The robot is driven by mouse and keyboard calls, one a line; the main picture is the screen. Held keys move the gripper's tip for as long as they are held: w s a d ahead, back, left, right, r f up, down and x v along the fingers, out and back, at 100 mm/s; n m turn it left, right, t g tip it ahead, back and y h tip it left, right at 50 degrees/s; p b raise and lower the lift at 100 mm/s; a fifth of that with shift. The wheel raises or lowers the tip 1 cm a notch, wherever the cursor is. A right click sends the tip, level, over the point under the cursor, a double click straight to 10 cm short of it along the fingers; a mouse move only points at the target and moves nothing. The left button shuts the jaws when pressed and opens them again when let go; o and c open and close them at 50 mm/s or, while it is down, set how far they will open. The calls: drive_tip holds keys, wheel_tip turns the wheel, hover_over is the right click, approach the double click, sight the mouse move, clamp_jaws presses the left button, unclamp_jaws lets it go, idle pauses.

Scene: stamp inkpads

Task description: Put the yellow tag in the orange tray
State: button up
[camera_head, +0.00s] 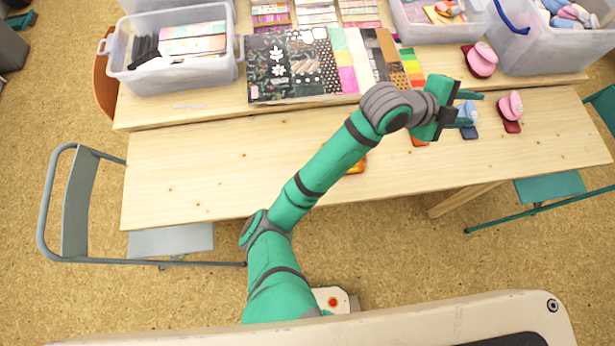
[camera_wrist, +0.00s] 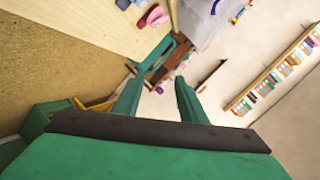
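My gripper (camera_head: 468,109) is at the right part of the front table, its fingers spread apart with nothing between them. In the wrist view the gripper (camera_wrist: 158,95) also shows two separated fingers, pointing out past the table edge. An orange item (camera_head: 357,168) lies on the front table, partly hidden under my arm. Another orange item (camera_head: 420,141) lies just below my gripper, also partly covered. I cannot tell whether either is the orange tray. I cannot make out a yellow tag in either view.
A blue stamp (camera_head: 467,113) on a blue pad stands beside my fingers. Pink stamps (camera_head: 511,105) on dark red pads stand to the right and behind. Clear bins (camera_head: 172,75) and patterned paper sheets (camera_head: 285,70) fill the back table. The front table's left half is mostly clear.

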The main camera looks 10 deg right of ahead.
drive_tip(key=w+a+r+n+t+h, duration=0.25)
drive_tip(key=a+n+t, duration=0.25)
drive_tip(key=n+t, duration=0.5)
drive_tip(key=s+a+f+n+t+y, duration=0.3)
drive_tip(key=a+f+n+y, duration=0.55)
drive_tip(key=a+n, duration=0.45)
drive_tip(key=s+a+f+n+y, duration=0.5)
drive_tip(key=s+a+f, duration=0.45)
drive_tip(key=a, duration=0.25)
drive_tip(key=s+a+y, duration=0.2)
drive_tip(key=s+a, duration=0.8)
drive_tip(key=s, duration=0.4)
drive_tip(key=shift+s+r+m, duration=0.3)
drive_tip(key=shift+s+r, duration=0.05)
drive_tip(key=shift+r, duration=0.05)
drive_tip(key=shift+w, duration=0.1)
